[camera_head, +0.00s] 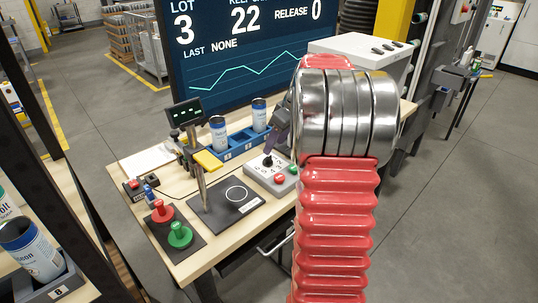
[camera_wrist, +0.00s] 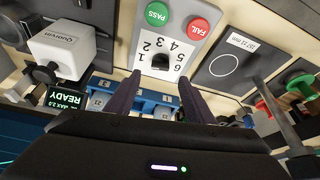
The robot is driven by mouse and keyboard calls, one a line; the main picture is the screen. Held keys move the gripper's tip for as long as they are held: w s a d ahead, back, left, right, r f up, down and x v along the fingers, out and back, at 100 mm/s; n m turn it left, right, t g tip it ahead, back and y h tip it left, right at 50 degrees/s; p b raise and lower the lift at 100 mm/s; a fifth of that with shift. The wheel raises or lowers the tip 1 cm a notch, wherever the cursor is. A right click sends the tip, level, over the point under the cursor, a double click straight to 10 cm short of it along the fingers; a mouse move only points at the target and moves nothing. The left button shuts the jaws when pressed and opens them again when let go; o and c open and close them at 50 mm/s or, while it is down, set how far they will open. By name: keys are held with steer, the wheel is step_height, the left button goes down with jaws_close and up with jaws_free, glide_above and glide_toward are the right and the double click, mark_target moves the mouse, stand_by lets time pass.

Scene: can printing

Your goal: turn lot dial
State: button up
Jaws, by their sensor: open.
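The lot dial is a dark knob (camera_wrist: 160,62) on a pale grey panel (camera_wrist: 146,38) with numbers 1 to 6 around it. In the head view the knob (camera_head: 268,161) stands on the grey control box (camera_head: 279,180) on the bench. My gripper (camera_wrist: 159,80) is open and empty, its two purple fingers pointing at the panel on either side of the knob's line. In the head view my gripper (camera_head: 277,142) is just above the knob, partly hidden by my arm. I cannot tell whether the fingers touch the knob. The screen (camera_head: 245,45) reads LOT 3.
A green PASS button (camera_wrist: 158,13) and red FAIL button (camera_wrist: 199,28) sit beside the dial. A blue rack (camera_head: 240,146) with cans (camera_head: 219,133) stands behind the box. A black pad (camera_head: 230,208) with a circle lies to the left. Red (camera_head: 162,210) and green (camera_head: 179,234) stamps stand nearer.

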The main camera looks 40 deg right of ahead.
mark_target(267, 157)
steer(key=x, duration=0.6)
steer(key=shift+w+f, duration=0.15)
steer(key=shift+f, duration=0.2)
steer(key=c, duration=1)
